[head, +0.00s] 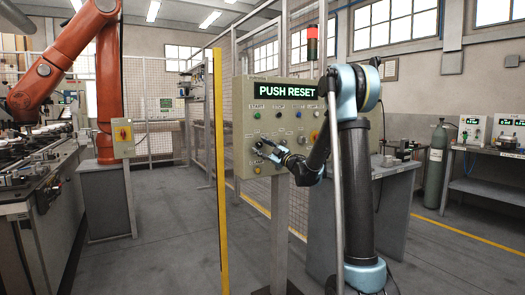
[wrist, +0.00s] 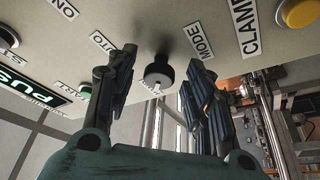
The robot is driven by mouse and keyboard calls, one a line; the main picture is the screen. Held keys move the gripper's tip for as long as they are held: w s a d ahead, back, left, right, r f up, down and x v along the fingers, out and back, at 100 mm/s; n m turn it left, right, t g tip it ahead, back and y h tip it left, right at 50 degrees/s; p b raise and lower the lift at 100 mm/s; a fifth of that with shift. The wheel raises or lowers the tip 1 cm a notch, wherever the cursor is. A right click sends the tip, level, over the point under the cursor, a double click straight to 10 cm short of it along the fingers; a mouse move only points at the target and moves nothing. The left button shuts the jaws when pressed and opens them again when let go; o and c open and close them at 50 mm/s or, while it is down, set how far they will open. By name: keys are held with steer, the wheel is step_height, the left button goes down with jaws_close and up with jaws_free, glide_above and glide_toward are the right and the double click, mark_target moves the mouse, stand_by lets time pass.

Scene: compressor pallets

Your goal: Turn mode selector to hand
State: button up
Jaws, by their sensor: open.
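The mode selector, a dark round knob (wrist: 158,73), sits on the beige control panel (wrist: 130,18) beside a MODE label (wrist: 198,41) in the wrist view. Its pointer direction is hard to make out. My gripper (wrist: 162,60) is open, with one finger on each side of the knob in the picture; I cannot tell whether either touches it. Smaller labels near the knob are partly hidden or unreadable. In the head view, my gripper (head: 259,144) is at the lower left of the control panel (head: 243,100), whose display (head: 287,90) reads PUSH RESET.
A yellow button (wrist: 299,12) is on the panel near a CLAMP label (wrist: 247,26). A yellow post (head: 220,170) stands left of the panel, with mesh fencing behind. An orange robot arm (head: 105,90) stands at left. Open floor (head: 160,250) lies between.

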steer(key=v, duration=1.1)
steer(key=shift+d+f, duration=0.15)
steer(key=shift+d, duration=0.15)
steer(key=shift+s, duration=0.1)
